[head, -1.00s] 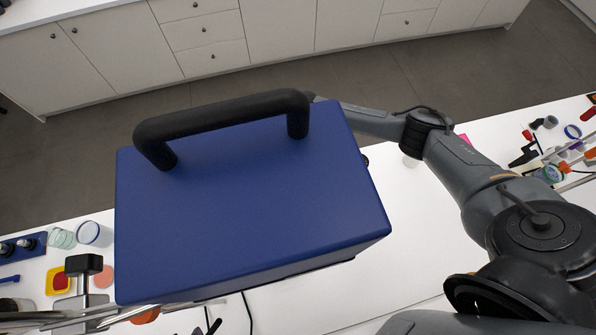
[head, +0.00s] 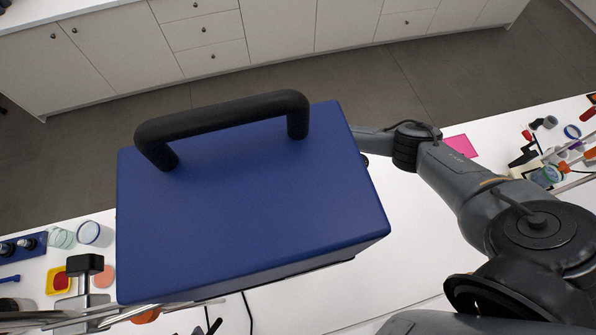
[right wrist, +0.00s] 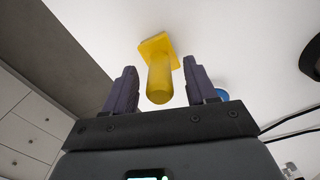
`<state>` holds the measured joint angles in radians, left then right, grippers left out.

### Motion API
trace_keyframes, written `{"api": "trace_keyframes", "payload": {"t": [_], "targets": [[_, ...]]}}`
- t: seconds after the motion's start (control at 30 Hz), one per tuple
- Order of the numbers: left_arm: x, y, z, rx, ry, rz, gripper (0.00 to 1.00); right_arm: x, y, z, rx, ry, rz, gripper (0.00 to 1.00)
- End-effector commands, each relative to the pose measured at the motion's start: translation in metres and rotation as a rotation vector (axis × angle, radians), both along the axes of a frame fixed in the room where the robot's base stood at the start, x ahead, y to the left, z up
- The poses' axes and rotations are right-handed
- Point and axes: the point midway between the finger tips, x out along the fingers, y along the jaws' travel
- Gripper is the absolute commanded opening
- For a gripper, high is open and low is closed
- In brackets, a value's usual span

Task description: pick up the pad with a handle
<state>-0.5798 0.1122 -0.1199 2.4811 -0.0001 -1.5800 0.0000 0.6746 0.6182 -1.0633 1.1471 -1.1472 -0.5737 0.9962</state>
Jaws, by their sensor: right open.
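The pad with a handle shows in the right wrist view as a yellow square plate (right wrist: 157,46) with a thick round yellow handle (right wrist: 160,82) standing out towards my right gripper (right wrist: 160,69). The gripper is open. Its two dark fingers are on either side of the handle, with a visible gap on each side. In the head view, the yellow pad and the right gripper are hidden behind a large blue box (head: 250,210) with a black handle. My left gripper is not in view.
The blue box blocks the middle of the head view. A pink sheet (head: 461,146) lies on the white table (head: 410,225). Jars (head: 90,233) and a yellow tray (head: 58,281) are at left; small items crowd the right. Black cables (right wrist: 297,119) show in the wrist view.

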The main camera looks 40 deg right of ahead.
Motion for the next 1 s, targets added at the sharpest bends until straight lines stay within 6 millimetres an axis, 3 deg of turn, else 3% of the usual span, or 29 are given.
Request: {"api": "trace_keyframes", "payload": {"t": [0.13,0.5,1.0], "targets": [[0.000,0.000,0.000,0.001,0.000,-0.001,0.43,0.000,0.000,0.000,0.000,0.000,0.000,0.57],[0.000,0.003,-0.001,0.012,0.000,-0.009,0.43,0.000,0.000,0.000,0.000,0.000,0.000,0.00],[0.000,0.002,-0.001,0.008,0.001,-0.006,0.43,0.001,0.000,0.011,0.001,-0.001,-0.001,0.00]]}}
